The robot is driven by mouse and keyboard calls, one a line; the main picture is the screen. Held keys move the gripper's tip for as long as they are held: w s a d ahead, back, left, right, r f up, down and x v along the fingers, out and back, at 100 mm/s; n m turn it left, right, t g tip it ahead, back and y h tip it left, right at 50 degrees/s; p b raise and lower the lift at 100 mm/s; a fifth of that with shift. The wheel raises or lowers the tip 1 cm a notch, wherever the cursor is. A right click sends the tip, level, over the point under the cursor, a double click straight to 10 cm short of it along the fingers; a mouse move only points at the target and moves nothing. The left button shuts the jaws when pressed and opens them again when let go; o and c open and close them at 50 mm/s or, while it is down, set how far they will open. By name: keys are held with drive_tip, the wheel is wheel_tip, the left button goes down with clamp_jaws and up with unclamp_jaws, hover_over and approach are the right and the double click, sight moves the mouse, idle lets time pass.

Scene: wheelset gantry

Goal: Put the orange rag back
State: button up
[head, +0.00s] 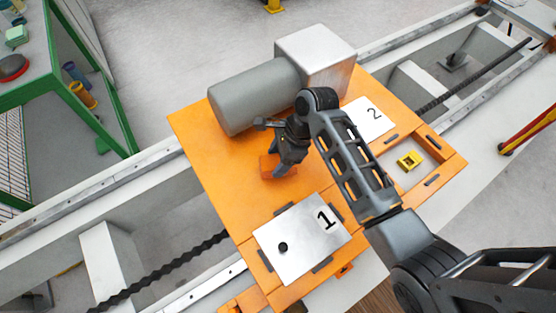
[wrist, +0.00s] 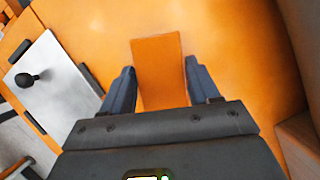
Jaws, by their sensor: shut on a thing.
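The orange rag (head: 266,167) is a small folded orange piece, a shade darker than the orange table top (head: 215,155). It also shows in the wrist view (wrist: 158,70), between the two dark fingers of my gripper (wrist: 158,90). In the head view my gripper (head: 279,172) points down at the table top and is shut on the rag. I cannot tell whether the rag touches the table top or is just above it. Part of the rag is hidden behind the gripper.
A grey cylinder (head: 252,97) with a metal block (head: 316,60) lies behind the gripper. Plate 1 (head: 300,240) with a black knob is in front, plate 2 (head: 370,118) at right. A yellow part (head: 410,160) sits further right. A green-framed bench (head: 45,75) stands at upper left.

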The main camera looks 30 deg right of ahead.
drive_tip(key=shift+f, duration=0.9)
drive_tip(key=shift+f, duration=0.1)
drive_tip(key=o, duration=1.2)
drive_tip(key=v, duration=1.2)
drive_tip(key=shift+p, duration=0.4)
drive_tip(key=shift+d, duration=0.1)
